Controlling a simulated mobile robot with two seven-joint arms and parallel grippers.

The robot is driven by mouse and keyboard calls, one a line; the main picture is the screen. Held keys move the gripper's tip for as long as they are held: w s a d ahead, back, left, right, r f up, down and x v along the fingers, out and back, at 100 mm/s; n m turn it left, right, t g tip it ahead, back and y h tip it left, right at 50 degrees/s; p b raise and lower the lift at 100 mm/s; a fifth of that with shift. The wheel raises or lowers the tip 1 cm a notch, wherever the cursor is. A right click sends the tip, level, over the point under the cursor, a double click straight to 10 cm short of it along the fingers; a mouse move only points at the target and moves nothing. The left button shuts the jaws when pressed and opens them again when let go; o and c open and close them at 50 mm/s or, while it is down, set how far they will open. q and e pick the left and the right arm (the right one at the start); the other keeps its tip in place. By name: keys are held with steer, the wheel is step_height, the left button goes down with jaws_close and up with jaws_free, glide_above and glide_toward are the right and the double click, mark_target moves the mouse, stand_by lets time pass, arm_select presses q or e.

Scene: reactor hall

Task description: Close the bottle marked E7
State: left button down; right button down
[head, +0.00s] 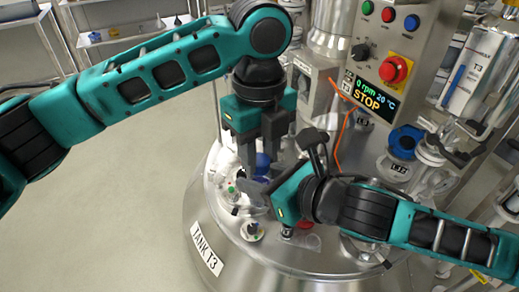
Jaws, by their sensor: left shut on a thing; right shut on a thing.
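My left gripper (260,160) points straight down above the tank top, its dark fingers shut on a blue cap (263,161). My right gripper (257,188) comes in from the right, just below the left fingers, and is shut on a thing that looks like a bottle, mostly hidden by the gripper. The cap is right above the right fingers; I cannot tell whether it touches the bottle. No E7 mark is readable.
The steel tank (208,225) marked TANK T3 carries small fittings, including a green-topped one (231,190) and another (252,231) in front. A control box (392,50) reading STOP, an orange cable (340,140) and a blue-collared port (403,143) stand behind. Floor at left is clear.

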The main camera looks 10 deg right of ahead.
arm_select(q)
steer(key=c, duration=0.7)
jaws_free()
steer(key=shift+o, duration=0.2)
step_height(320, 180, up, 12)
steer(key=shift+f, duration=0.1)
